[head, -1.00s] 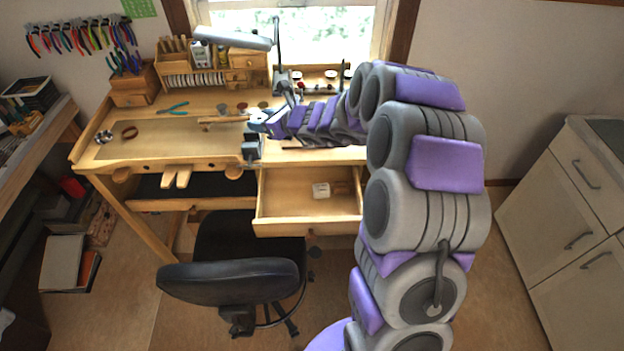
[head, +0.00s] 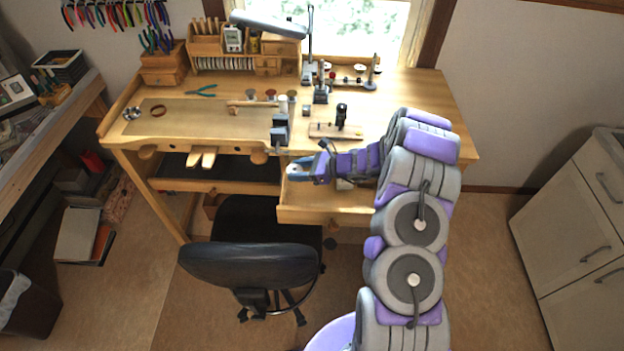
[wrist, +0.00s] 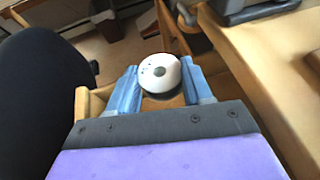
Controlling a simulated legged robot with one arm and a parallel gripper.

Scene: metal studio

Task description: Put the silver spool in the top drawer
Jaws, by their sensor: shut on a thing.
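The silver spool (wrist: 160,72) is in the wrist view, a round thing with a pale face and a grey centre. It sits between the blue fingers of my gripper (wrist: 160,88), which is shut on it. In the head view my gripper (head: 298,171) is over the left end of the open top drawer (head: 325,215), below the bench edge. My arm covers much of the drawer's inside. A small pale thing (head: 344,184) shows in the drawer under my arm.
The wooden bench (head: 420,120) stands behind the drawer, with a dark vise (head: 280,133) at its front edge left of my gripper. A black chair (head: 247,262) stands in front, left of the drawer. A pale cabinet (head: 575,220) is at the right.

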